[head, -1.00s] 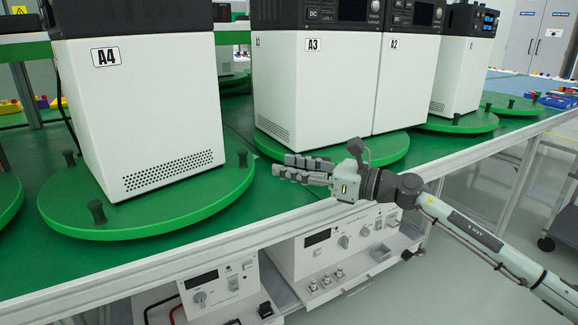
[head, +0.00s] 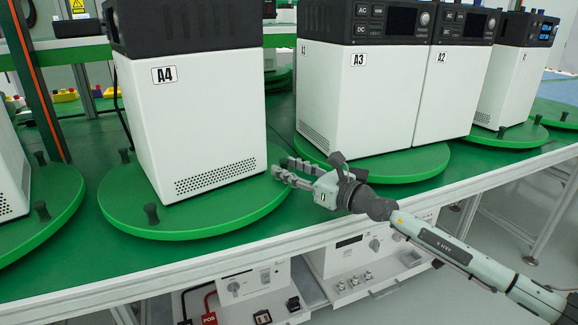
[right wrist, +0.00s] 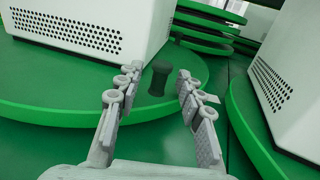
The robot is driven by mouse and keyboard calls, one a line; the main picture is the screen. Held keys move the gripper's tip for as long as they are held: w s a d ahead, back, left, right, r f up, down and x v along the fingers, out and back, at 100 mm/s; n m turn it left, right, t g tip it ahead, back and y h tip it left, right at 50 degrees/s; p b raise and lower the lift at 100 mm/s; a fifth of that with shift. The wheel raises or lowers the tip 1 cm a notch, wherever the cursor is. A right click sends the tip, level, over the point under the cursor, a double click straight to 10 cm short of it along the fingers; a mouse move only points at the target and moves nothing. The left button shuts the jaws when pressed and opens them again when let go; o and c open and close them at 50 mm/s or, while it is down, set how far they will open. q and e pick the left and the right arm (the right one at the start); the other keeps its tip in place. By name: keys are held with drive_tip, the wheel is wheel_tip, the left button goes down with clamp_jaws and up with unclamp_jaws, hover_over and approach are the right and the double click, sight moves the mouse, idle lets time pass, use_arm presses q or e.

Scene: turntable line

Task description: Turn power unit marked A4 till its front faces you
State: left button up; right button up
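The power unit marked A4 (head: 205,125) is a white box with a dark top, upright on a round green turntable (head: 225,222). A plain white side with the A4 label and a vent grid faces me; no display shows on it. Black pegs (head: 151,213) stand on the turntable rim. My right gripper (head: 284,172) is at the turntable's right edge. In the right wrist view, its open fingers (right wrist: 155,90) are on either side of a black peg (right wrist: 159,78), with gaps visible. That peg is hidden in the head view. My left gripper is not in view.
The unit marked A3 (head: 358,100) stands on another turntable (head: 400,167) close to the right, beside the unit marked A2 (head: 450,95). Another turntable (head: 45,220) is at the left. The bench's front rail (head: 240,255) runs below my right gripper.

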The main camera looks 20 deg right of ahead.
sight(291, 170)
drive_tip(key=shift+w, duration=0.1)
drive_tip(key=shift+c, duration=0.6)
clamp_jaws()
